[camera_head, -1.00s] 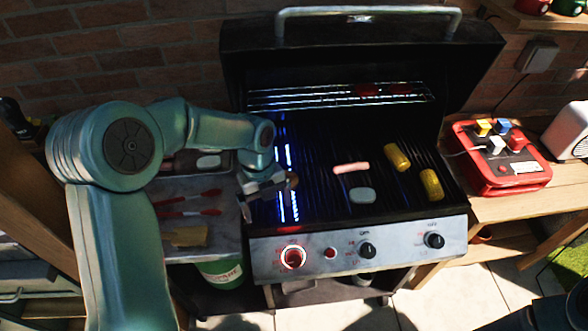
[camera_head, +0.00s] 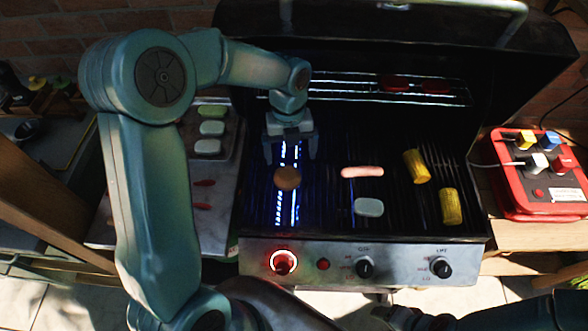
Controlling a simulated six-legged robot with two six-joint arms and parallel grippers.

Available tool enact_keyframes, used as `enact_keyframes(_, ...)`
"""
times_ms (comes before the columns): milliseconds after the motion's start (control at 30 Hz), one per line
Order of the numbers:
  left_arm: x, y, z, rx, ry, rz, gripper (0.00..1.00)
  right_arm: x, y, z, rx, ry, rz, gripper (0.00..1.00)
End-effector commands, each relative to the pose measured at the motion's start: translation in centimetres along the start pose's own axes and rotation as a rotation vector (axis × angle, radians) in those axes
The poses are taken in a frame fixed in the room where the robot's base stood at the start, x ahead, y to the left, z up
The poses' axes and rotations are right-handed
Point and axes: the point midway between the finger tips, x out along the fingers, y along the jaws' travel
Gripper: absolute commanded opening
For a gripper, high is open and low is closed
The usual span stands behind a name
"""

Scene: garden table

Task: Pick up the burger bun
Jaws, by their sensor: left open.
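A small round brown piece (camera_head: 287,178), which looks like the burger bun, lies on the left part of the dark grill grate (camera_head: 335,215), over the blue-white glowing strips. My left gripper (camera_head: 291,153) is open and empty, just behind the bun. Its two fingers are spread wider than the bun, and a small gap shows between them and it. My right gripper does not show.
A pink sausage (camera_head: 362,172), a pale oval piece (camera_head: 368,207) and two yellow corn pieces (camera_head: 417,167) lie to the right on the grate. Pale pieces sit on a tray (camera_head: 225,150) at left. A red box (camera_head: 541,207) stands at right. The raised lid is behind.

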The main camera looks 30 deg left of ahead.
Motion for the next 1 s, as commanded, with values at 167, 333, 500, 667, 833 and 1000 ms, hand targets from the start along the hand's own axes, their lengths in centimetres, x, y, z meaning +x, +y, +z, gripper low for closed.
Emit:
enact_keyframes(167, 2.2, 0.5, -0.4, 0.001, 0.005, 0.003, 0.98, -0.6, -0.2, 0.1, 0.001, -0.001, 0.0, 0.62)
enact_keyframes(333, 5.1, 0.9, -0.4, 0.001, 0.006, 0.003, 0.98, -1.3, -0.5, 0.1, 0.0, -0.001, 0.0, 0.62)
enact_keyframes(500, 6.8, 0.8, -0.3, 0.001, 0.002, 0.001, 0.98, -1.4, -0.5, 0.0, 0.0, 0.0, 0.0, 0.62)
enact_keyframes(667, 6.9, 0.6, -0.2, 0.0, 0.001, 0.0, 0.98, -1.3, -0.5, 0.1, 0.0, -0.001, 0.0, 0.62)
enact_keyframes(833, 6.9, 0.5, -0.1, 0.001, 0.001, 0.0, 0.62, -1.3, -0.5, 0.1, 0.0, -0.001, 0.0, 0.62)
enact_keyframes(1000, 6.9, 0.4, 0.0, 0.001, 0.001, 0.0, 0.4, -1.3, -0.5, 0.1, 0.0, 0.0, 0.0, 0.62)
